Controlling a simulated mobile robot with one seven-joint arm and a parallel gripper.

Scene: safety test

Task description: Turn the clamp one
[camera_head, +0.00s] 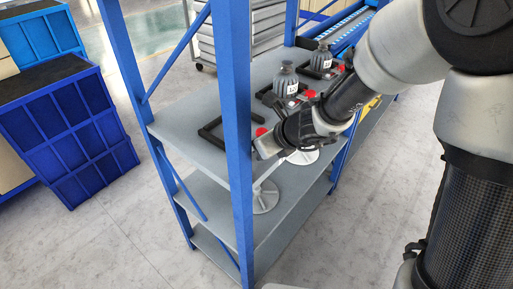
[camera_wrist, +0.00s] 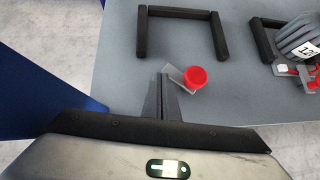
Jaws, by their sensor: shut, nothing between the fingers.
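A clamp with a round red knob (camera_wrist: 195,77) and a small grey plate stands near the front edge of the grey shelf. The same red knob shows in the head view (camera_head: 261,132), just behind the blue post. My gripper (camera_wrist: 165,80) is shut and empty. In the wrist view its fingertips are just left of the red knob, close to the grey plate; I cannot tell whether they touch it. In the head view my gripper (camera_head: 259,151) is partly hidden by the blue post. A black U-shaped bracket (camera_wrist: 182,13) lies on the shelf beyond the clamp.
Two grey bottles (camera_head: 287,84) (camera_head: 321,59) stand farther along the shelf (camera_head: 192,109), with more black brackets and red-knobbed clamps beside them. A blue post (camera_head: 233,150) rises at the front corner, close to my gripper. Blue crates (camera_head: 65,135) stand on the floor at left.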

